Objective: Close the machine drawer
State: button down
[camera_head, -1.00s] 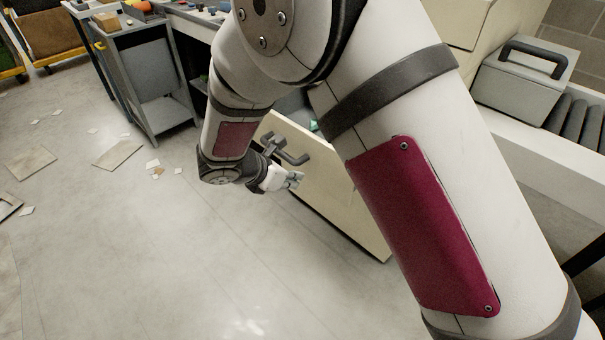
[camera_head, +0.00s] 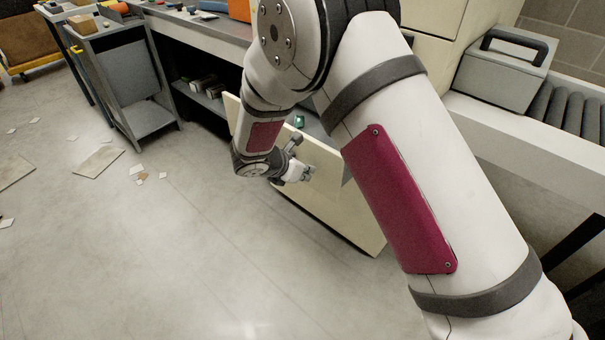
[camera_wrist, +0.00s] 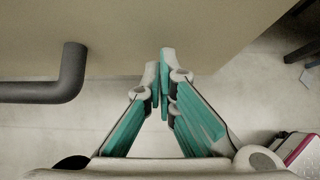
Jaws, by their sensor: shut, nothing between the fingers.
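The machine drawer stands open, its cream front panel (camera_head: 340,210) sticking out to the right of my forearm in the head view. A small green item (camera_head: 299,121) shows behind the panel's top edge; most of the inside is hidden by my arm. My gripper (camera_head: 310,173) is shut and empty at the outer face of the panel. In the wrist view the fingertips (camera_wrist: 162,62) point at the cream panel (camera_wrist: 150,25), and I cannot tell if they touch it. The dark bar handle (camera_wrist: 50,88) is to their left, apart from the fingers.
The cream machine (camera_head: 435,50) stands behind my arm. A grey box with a black handle (camera_head: 505,70) sits by a roller conveyor (camera_head: 575,115) at right. A grey cart (camera_head: 120,80) and a workbench with shelf are at back left. Floor at left is open, with scattered scraps.

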jog(key=shift+w+d, duration=0.1)
jog(key=w+d+b, duration=0.1)
jog(key=w+d, duration=0.3)
jog(key=w, duration=0.2)
jog(key=w+d+b, duration=0.1)
jog(key=w+d, duration=0.4)
jog(key=w, duration=0.1)
jog(key=w+d, duration=0.5)
jog(key=w, duration=0.1)
jog(key=shift+w+d+b, duration=0.2)
jog(key=shift+w+b, duration=0.05)
jog(key=shift+b, duration=0.15)
jog(key=shift+w+d+r, duration=0.1)
jog(key=shift+w+d, duration=0.15)
